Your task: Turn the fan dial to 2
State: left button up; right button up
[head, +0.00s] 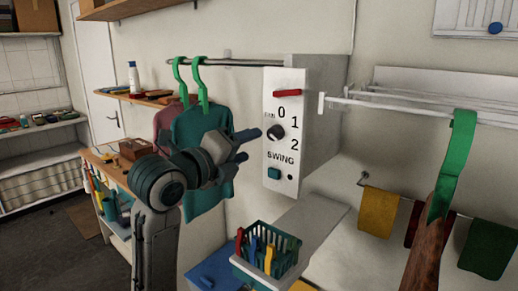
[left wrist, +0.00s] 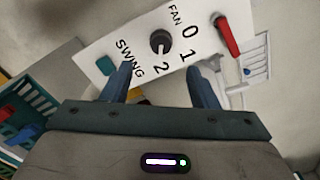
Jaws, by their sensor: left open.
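The fan dial (head: 276,132) is a dark round knob on the white front panel (head: 278,155) of a box on the wall. The numbers 0, 1 and 2 are printed around its upper and right side. I cannot tell for sure which number it points at. My left gripper (head: 250,146) is open and empty, just left of the panel, with its fingers toward the dial. In the left wrist view the dial (left wrist: 160,41) lies beyond and between the spread fingertips (left wrist: 160,73), seemingly without contact. My right gripper is not in view.
A red bar (head: 287,93) sits above the dial, and a teal button (head: 274,173) below it by the word SWING. A green basket (head: 270,262) with colored items stands below. Shirts (head: 202,140) hang behind my left gripper. A white drying rack (head: 400,108) is at right.

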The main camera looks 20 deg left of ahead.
pick_arm(q)
jog(key=shift+v, duration=1)
